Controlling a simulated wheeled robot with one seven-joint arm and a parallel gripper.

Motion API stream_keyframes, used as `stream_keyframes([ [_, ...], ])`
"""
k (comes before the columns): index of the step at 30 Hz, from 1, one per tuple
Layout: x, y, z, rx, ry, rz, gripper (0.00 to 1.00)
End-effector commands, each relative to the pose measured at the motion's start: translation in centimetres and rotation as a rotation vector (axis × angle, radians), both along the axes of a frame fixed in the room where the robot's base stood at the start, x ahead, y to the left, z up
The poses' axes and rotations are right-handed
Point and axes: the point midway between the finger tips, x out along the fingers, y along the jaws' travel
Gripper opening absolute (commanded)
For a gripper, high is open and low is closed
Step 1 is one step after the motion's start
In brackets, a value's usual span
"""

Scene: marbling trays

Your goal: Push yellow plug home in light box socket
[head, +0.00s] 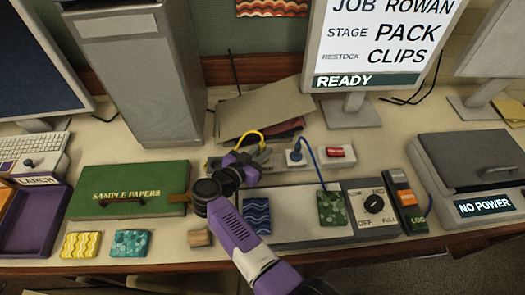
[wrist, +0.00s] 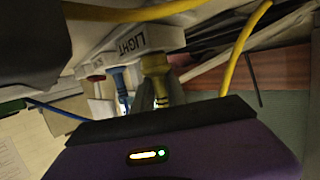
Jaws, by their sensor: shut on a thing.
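The yellow plug (wrist: 155,66) is between the grey fingers of my gripper (wrist: 160,95) in the wrist view, and my gripper is shut on it. The plug is close against a white socket strip with a LIGHT label (wrist: 130,44). I cannot tell how deep it sits. Its yellow cord (wrist: 240,50) arcs past on the right; in the head view the cord (head: 250,133) loops above my gripper (head: 236,160). The gripper hides the plug and its socket there. A blue plug (wrist: 121,88) sits beside the yellow one in the wrist view.
In the head view, the blue plug (head: 296,156) and a red switch (head: 336,152) are on the strip right of my gripper. A dial panel (head: 373,205) is in front. A machine at right reads NO POWER (head: 485,205). A grey tower (head: 150,80) stands behind left.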

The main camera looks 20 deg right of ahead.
Motion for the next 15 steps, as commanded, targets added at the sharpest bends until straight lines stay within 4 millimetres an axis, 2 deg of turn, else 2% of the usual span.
stream_keyframes([
  [15,0.0,0.0,-1.2,0.001,-0.001,0.0,0.0],
])
